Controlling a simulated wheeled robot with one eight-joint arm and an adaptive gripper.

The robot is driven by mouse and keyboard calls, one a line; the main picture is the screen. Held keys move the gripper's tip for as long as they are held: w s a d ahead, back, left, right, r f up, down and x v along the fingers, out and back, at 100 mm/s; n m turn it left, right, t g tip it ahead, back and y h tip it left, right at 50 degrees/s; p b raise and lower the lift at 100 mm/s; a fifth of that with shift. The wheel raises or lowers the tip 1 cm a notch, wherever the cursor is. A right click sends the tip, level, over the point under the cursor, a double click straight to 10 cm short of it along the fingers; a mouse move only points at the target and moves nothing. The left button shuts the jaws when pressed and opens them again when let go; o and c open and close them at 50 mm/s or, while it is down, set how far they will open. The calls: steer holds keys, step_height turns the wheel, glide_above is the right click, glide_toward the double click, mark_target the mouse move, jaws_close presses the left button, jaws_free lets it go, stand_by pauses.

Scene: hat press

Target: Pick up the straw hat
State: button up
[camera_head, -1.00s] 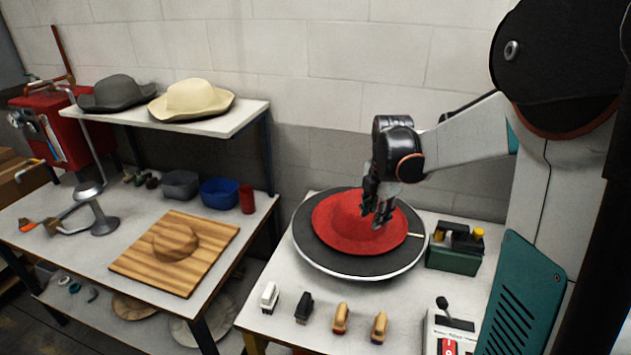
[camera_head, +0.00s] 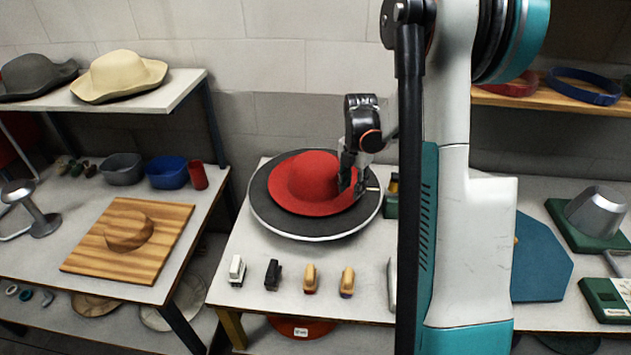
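A cream, straw-coloured hat (camera_head: 118,74) with a round crown and wide brim rests on the white shelf at the upper left. A dark grey hat (camera_head: 33,78) is just left of it. My gripper (camera_head: 352,190) is far to the right of the cream hat, pointing down over the right brim of a red hat (camera_head: 313,178). Its fingers look apart with nothing visible between them. I cannot tell whether they touch the red brim.
The red hat lies on a round dark plate (camera_head: 298,228). Several small brushes (camera_head: 310,278) stand in front. A wooden block (camera_head: 130,240), a grey bowl (camera_head: 121,171) and a blue bowl (camera_head: 167,173) sit on the left table. My arm hides part of the right table.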

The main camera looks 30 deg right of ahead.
mark_target(351, 201)
step_height(351, 201, down, 5)
steer(key=shift+d+f+b, duration=0.1)
steer(key=shift+f+b, duration=0.05)
steer(key=shift+b, duration=0.4)
steer(key=shift+s, duration=0.1)
jaws_close()
